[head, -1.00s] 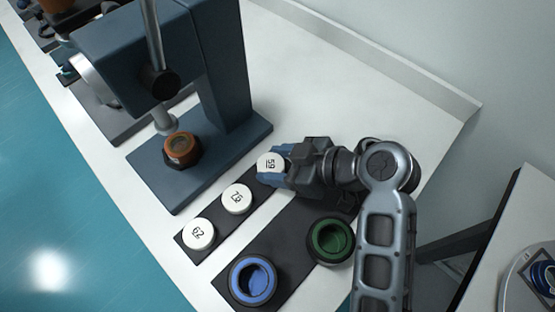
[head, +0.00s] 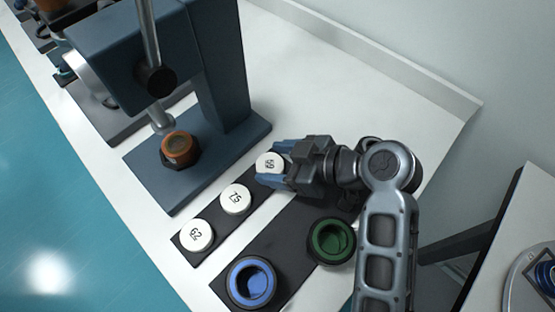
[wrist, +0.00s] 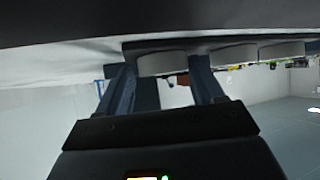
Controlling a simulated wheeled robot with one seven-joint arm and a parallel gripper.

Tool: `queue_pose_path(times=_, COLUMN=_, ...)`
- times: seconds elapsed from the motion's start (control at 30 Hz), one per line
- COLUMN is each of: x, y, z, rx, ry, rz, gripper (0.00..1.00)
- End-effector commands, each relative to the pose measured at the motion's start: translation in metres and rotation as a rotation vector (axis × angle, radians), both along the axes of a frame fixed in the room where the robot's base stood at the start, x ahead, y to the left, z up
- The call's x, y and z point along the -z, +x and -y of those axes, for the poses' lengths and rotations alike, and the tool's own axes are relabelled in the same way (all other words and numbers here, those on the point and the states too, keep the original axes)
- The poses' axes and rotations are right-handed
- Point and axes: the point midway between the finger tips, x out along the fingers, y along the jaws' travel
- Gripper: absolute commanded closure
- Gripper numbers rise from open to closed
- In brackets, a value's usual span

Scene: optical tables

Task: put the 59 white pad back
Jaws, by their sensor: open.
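The white pad marked 59 (head: 269,163) is at the far end of the dark strip (head: 219,217), in line with the pads marked 75 (head: 236,199) and 62 (head: 197,235). My gripper (head: 272,168) is open, with its blue fingers around the 59 pad. In the wrist view the pad (wrist: 160,64) shows between the two spread fingers (wrist: 163,85). Whether the fingers touch it, I cannot tell. The pad looks level with the other two.
A dark blue press (head: 215,80) stands behind, with an orange-topped part (head: 180,148) on its base. A dark mat (head: 290,262) in front bears a blue ring-shaped cup (head: 252,283) and a green one (head: 332,240). White table is clear at the back right.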

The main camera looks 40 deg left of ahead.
Motion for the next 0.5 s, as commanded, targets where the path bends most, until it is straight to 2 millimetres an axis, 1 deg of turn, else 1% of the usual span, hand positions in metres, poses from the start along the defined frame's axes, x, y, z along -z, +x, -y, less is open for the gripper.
queue_pose_path(times=0.03, x=0.017, y=-0.010, z=0.002, rx=-0.017, ry=-0.030, rz=-0.018, gripper=0.20)
queue_pose_path(times=0.13, x=0.015, y=-0.010, z=0.002, rx=-0.019, ry=-0.030, rz=-0.018, gripper=0.20)
queue_pose_path(times=0.33, x=-0.001, y=-0.010, z=0.003, rx=-0.020, ry=-0.030, rz=-0.019, gripper=0.20)
queue_pose_path(times=0.37, x=0.000, y=-0.007, z=0.009, rx=-0.016, ry=-0.027, rz=-0.017, gripper=0.20)
queue_pose_path(times=0.5, x=-0.020, y=0.002, z=0.034, rx=-0.011, ry=-0.022, rz=-0.012, gripper=0.20)
